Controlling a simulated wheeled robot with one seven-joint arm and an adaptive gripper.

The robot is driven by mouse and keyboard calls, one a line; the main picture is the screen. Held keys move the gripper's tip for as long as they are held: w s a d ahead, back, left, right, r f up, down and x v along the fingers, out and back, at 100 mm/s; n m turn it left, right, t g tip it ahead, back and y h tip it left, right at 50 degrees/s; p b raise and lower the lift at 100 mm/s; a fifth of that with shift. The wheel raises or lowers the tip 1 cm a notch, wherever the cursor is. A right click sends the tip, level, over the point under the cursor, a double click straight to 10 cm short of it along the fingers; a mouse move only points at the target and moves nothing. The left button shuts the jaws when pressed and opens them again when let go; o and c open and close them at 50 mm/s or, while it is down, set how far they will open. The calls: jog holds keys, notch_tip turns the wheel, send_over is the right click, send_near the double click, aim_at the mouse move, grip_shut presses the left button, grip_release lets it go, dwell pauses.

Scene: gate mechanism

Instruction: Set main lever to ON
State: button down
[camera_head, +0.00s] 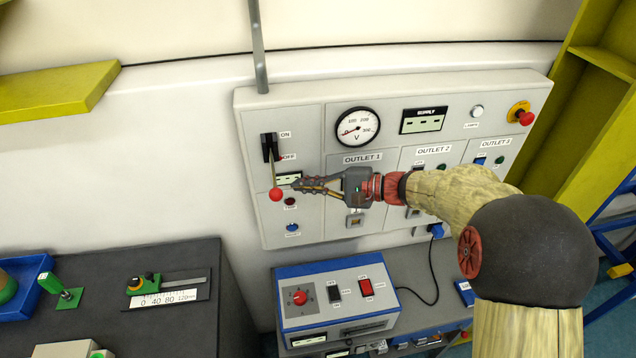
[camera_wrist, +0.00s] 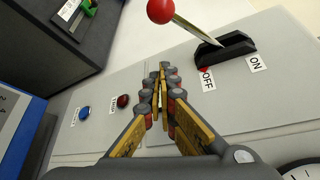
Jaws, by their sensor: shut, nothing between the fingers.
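The main lever is a pale shaft with a red ball knob (camera_head: 276,194), rising from a black slotted base (camera_head: 269,147) at the left of the grey panel. Its shaft leans down, toward the OFF label (camera_head: 288,156); the ON label (camera_head: 285,134) is above. In the wrist view the red knob (camera_wrist: 161,10) is at the top edge and the base (camera_wrist: 225,48) at upper right. My gripper (camera_head: 296,185) is shut and empty, its fingertips just right of the knob in the head view. In the wrist view the fingertips (camera_wrist: 163,68) show a gap from the knob.
The panel carries a voltmeter (camera_head: 357,127), a supply display (camera_head: 423,120) and a red emergency button (camera_head: 520,113). Below the lever are a red button (camera_head: 290,202) and a blue button (camera_head: 292,228). A blue-edged box (camera_head: 338,298) stands below; a dark workbench (camera_head: 185,257) is lower left.

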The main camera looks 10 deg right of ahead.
aim_at(274, 177)
jog(key=shift+s+a+r+p, duration=0.15)
jog(key=shift+s+a+p, duration=0.15)
jog(key=shift+a, duration=0.35)
jog(key=shift+s+a+r+p, duration=0.15)
jog(key=shift+s+a+p, duration=0.15)
jog(key=shift+a, duration=0.35)
jog(key=shift+s+a+r+p, duration=0.15)
jog(key=shift+s+a+p, duration=0.15)
jog(key=shift+a, duration=0.35)
jog(key=shift+s, duration=0.1)
jog(key=shift+r, duration=0.1)
jog(key=shift+s+r+m+p, duration=0.2)
jog(key=shift+r+m+p, duration=0.1)
jog(key=shift+p, duration=0.2)
